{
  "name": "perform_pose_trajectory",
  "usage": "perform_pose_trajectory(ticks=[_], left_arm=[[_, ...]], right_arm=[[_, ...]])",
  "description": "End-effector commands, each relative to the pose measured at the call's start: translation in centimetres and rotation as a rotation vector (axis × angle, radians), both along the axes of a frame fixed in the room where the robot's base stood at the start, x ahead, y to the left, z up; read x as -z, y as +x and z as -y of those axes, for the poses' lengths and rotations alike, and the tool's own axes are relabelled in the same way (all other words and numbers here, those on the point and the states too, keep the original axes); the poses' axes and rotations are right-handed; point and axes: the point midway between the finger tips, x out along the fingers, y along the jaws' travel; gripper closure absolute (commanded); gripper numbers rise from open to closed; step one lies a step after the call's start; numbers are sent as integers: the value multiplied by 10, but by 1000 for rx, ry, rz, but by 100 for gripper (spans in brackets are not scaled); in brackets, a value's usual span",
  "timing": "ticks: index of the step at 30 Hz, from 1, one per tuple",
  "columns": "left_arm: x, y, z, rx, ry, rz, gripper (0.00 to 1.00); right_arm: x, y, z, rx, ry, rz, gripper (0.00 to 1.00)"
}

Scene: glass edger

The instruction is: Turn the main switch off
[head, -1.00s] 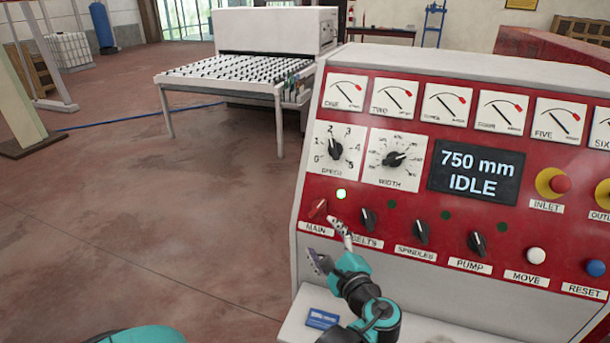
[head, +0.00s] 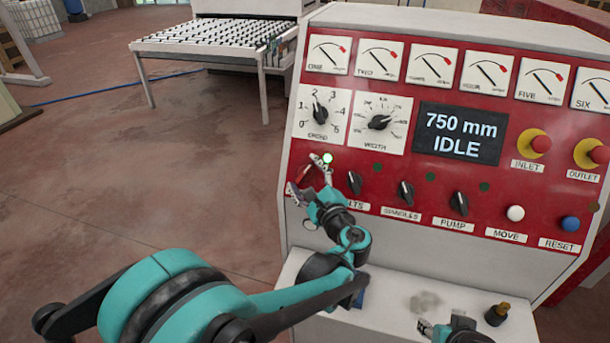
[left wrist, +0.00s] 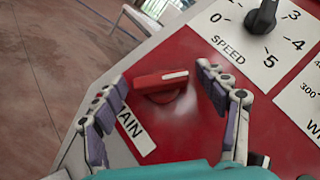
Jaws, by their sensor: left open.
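The main switch is a red rotary knob with a white stripe on the red control panel. It shows clearly in the left wrist view (left wrist: 160,84), its handle lying across the view above the MAIN label (left wrist: 133,137). My left gripper (left wrist: 159,93) is open, with one finger on each side of the knob; I cannot tell whether they touch it. In the head view the left gripper (head: 310,182) is at the panel's lower left and covers most of the switch. The lamp (head: 327,159) above it is lit. Part of my right gripper (head: 430,327) shows at the bottom edge.
The belts knob (head: 354,183) is close to the right of the left gripper, then the spindles knob (head: 406,193) and pump knob (head: 459,203). The speed dial (head: 320,114) is above. The display (head: 460,133) reads 750 mm IDLE. A pale ledge (head: 400,295) juts out below.

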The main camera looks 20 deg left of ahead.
Motion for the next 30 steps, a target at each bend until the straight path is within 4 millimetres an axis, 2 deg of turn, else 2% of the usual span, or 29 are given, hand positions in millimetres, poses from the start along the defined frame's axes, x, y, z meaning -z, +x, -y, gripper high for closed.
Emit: perform_pose_trajectory(ticks=[1,6,7,20,30], left_arm=[[0,0,0,0,0,0,27],[0,0,0,0,0,0,72],[0,0,0,0,0,0,77],[-2,0,1,-31,-55,-3,77],[-6,1,1,-157,-277,-11,77]], right_arm=[[0,0,0,0,0,0,60],[0,0,0,0,0,0,60],[0,0,0,0,0,0,60],[-7,0,0,0,0,0,60],[-29,0,0,0,0,0,60]])
